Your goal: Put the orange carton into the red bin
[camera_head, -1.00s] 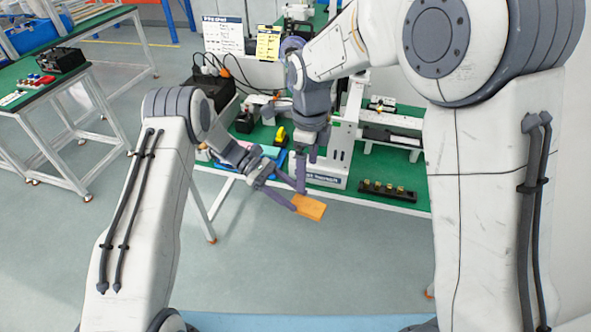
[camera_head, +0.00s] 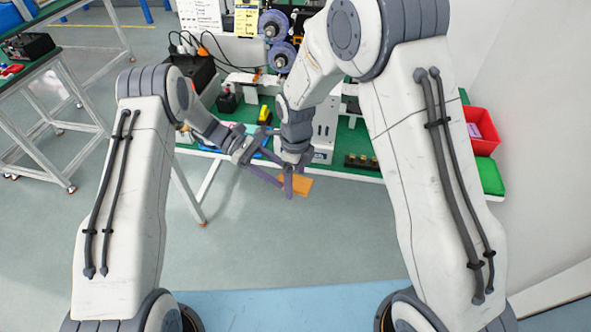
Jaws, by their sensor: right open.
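The orange carton (camera_head: 299,186) is a small flat block in the air in front of the green table's front edge. My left gripper (camera_head: 277,182) reaches it from the left and appears shut on its left end. My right gripper (camera_head: 291,184) comes down from above, open, with its fingers just at the carton and overlapping it in the view; I cannot tell whether they touch it. The fingers hide part of the carton. The red bin (camera_head: 485,146) stands at the far right, partly behind my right arm, with a pinkish-purple item (camera_head: 474,130) inside.
The green table (camera_head: 352,132) holds a black block with brass pieces (camera_head: 362,162), a yellow item (camera_head: 264,115) and a white frame. A green piece (camera_head: 491,177) lies in front of the bin. Another table (camera_head: 60,50) stands at left. The floor before the table is clear.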

